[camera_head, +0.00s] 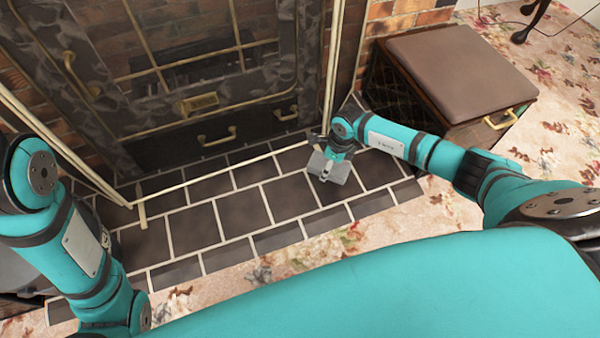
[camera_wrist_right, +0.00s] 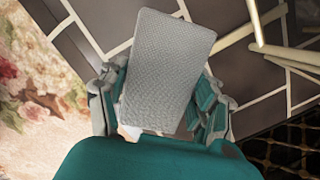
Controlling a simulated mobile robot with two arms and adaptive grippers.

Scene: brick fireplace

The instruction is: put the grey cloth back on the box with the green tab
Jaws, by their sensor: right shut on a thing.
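My right gripper (camera_head: 331,160) is above the dark hearth tiles, right of the fireplace's centre. It is shut on the grey cloth (camera_head: 338,172), which looks like a small flat textured rectangle. In the right wrist view the cloth (camera_wrist_right: 168,65) sticks out from between the fingers of the right gripper (camera_wrist_right: 162,105), clear of the floor as far as I can tell. My left arm shows at the left of the head view, but its gripper is out of frame.
A dark box (camera_head: 397,95) with a brown padded lid (camera_head: 450,65) and brass handle (camera_head: 500,119) stands right of the fireplace. The stove front (camera_head: 200,125) and its brass rails (camera_head: 225,187) border the tiled hearth (camera_head: 240,215). Floral carpet (camera_head: 300,255) lies in front.

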